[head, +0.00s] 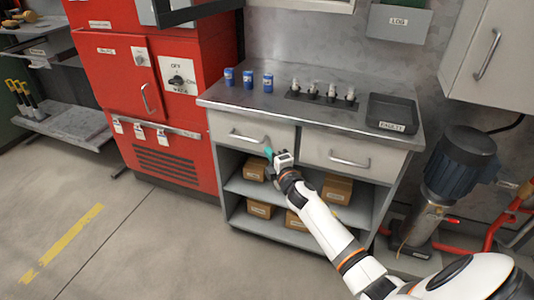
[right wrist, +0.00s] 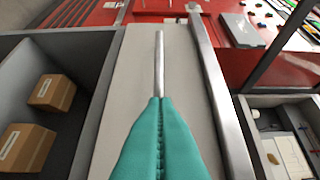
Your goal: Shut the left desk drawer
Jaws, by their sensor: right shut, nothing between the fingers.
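The left desk drawer (head: 222,124) is a pale grey front under the left half of the metal desk top, with a bar handle (head: 243,137). It looks flush or nearly so; I cannot tell if a small gap is left. My right gripper (head: 268,151) is at the lower right part of this drawer front, teal fingers together and empty. In the right wrist view the closed fingertips (right wrist: 160,102) point at the drawer front (right wrist: 130,75), at the near end of the handle (right wrist: 159,60). Contact cannot be told. My left gripper is not in view.
The right desk drawer (head: 352,158) beside it looks shut. Cardboard boxes (head: 262,209) stand on the shelves below. Blue cans (head: 248,80) and a black tray (head: 392,112) are on the desk. A red cabinet (head: 115,75) stands left, a motor pump (head: 458,165) right. Floor in front is clear.

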